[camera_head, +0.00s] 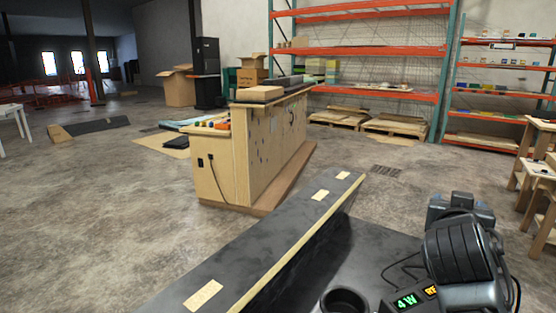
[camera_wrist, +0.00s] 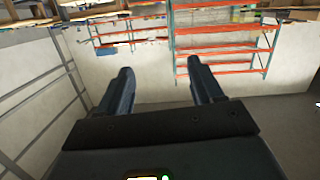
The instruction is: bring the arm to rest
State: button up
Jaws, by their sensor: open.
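My gripper (camera_wrist: 160,66) shows in the wrist view with its two dark fingers spread wide apart. It is open, and only the distant wall and shelving show between and beyond the fingers. In the head view, dark parts of my arm stand folded at the lower right, close to the camera. The gripper's fingers cannot be made out there. The wrist view looks upside down, with the shelving hanging from the top.
A dark counter with a pale wooden edge (camera_head: 293,264) crosses the foreground. A wooden workbench (camera_head: 226,168) stands beyond. Orange shelving (camera_head: 365,51) lines the back wall.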

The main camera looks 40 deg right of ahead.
jog(key=s+a+f+n+t+y, duration=0.2)
jog(key=a+f+n+t+y, duration=0.4)
jog(key=a, duration=0.3)
jog(key=s+a+f+n+t+y, duration=0.1)
jog(key=a+f+n+t+y, duration=0.3)
jog(key=a+f+n, duration=0.4)
jog(key=s+a+y, duration=0.5)
jog(key=s+a, duration=1.2)
jog(key=a, duration=0.1)
jog(key=shift+r+m, duration=0.25)
jog(key=shift+m, duration=0.05)
